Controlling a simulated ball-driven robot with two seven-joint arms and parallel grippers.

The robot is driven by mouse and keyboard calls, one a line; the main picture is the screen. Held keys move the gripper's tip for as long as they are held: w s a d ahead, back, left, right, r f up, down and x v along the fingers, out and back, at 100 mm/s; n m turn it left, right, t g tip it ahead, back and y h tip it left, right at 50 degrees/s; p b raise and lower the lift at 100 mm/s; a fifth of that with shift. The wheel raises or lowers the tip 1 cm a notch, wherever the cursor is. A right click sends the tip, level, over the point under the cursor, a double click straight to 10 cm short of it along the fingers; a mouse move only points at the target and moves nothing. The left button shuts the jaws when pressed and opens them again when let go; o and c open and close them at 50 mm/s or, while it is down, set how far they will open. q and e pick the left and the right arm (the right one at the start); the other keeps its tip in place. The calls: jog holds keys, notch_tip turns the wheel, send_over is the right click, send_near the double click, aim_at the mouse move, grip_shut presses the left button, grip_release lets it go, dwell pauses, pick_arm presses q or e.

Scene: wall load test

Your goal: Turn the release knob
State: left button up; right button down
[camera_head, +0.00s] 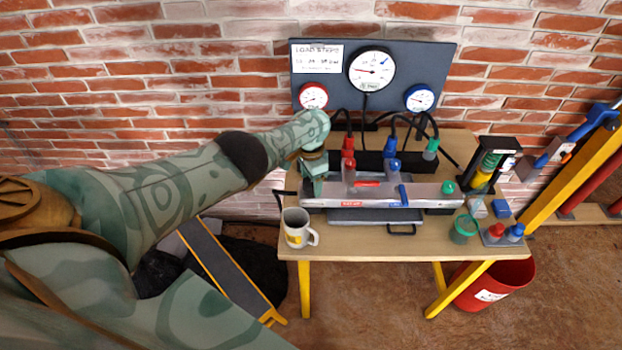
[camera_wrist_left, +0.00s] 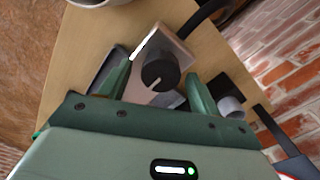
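The release knob (camera_wrist_left: 160,72) is a round black knob with a pale mark line. It sits on the end of the metal manifold block (camera_head: 385,196) on the wooden bench; in the head view my left gripper hides it. My left gripper (camera_head: 316,180) reaches down to the left end of the manifold. In the left wrist view its two green fingers (camera_wrist_left: 158,80) are spread apart, one on each side of the knob, with gaps between fingers and knob. My right gripper is in neither view.
A mug (camera_head: 298,228) stands at the bench's front left, close to my left gripper. Red, blue and green hose fittings rise from the manifold, with hoses behind. A gauge panel (camera_head: 340,70) stands behind. Small caps and a green cup (camera_head: 464,229) sit at the right.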

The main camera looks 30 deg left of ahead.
pick_arm(q)
jog(key=shift+r, duration=0.1)
notch_tip(320, 180, up, 16)
jog(key=p, duration=1.2)
jog(key=shift+a, duration=0.1)
